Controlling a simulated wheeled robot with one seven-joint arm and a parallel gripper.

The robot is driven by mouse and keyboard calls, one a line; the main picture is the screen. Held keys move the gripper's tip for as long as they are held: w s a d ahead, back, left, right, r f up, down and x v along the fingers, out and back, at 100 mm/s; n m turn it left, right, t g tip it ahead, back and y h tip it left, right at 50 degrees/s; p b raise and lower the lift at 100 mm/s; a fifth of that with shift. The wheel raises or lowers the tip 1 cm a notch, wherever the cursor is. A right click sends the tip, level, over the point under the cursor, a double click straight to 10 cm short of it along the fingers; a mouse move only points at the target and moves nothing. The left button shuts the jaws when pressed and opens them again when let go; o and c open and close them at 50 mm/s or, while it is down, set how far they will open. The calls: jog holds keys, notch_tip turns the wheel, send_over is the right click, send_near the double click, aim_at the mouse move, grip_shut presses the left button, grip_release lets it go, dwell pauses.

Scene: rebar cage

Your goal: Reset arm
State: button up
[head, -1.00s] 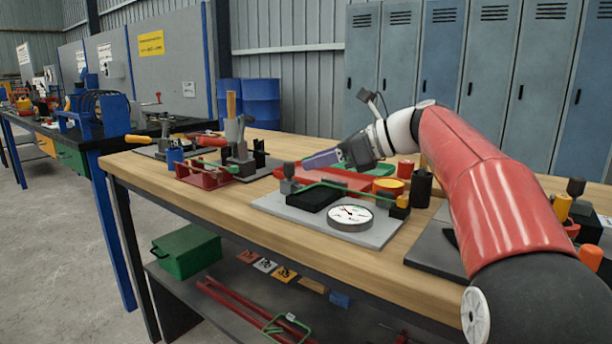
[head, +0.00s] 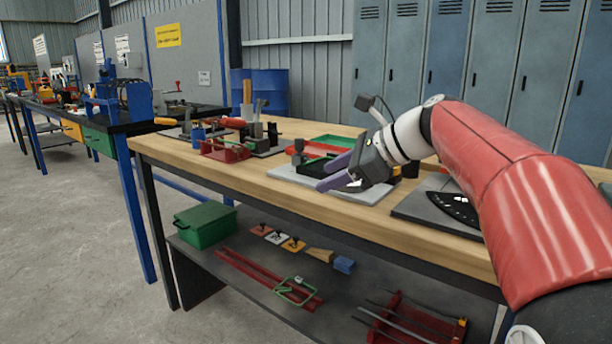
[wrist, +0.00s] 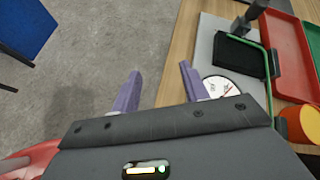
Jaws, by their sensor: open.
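My red arm reaches in from the right in the head view. My gripper (head: 330,173) is at its end, near the bench's front edge, with its two purple fingers apart and nothing between them. In the wrist view my gripper (wrist: 157,88) shows the fingers spread, with grey floor beyond them and the bench edge at the right finger. The grey plate (head: 287,175) with the black block (head: 318,166) lies beside and behind the gripper. The white dial gauge (wrist: 219,87) is by the right finger in the wrist view.
The wooden bench (head: 235,175) carries a red fixture (head: 224,152), a green tray (head: 333,141) and a dark plate with a black scale (head: 453,208). The lower shelf holds a green box (head: 205,225) and red bars (head: 268,280). Open floor (head: 70,240) lies at left.

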jog(key=s+d+f+n+h, duration=0.5)
jog(key=s+f+n, duration=0.4)
jog(key=s+f, duration=0.2)
jog(key=s+d+f+n+h, duration=0.5)
jog(key=s+f+n, duration=0.5)
jog(key=s, duration=0.6)
notch_tip(320, 180, down, 2)
jog(key=shift+f+n, duration=0.1)
jog(key=shift+n, duration=0.2)
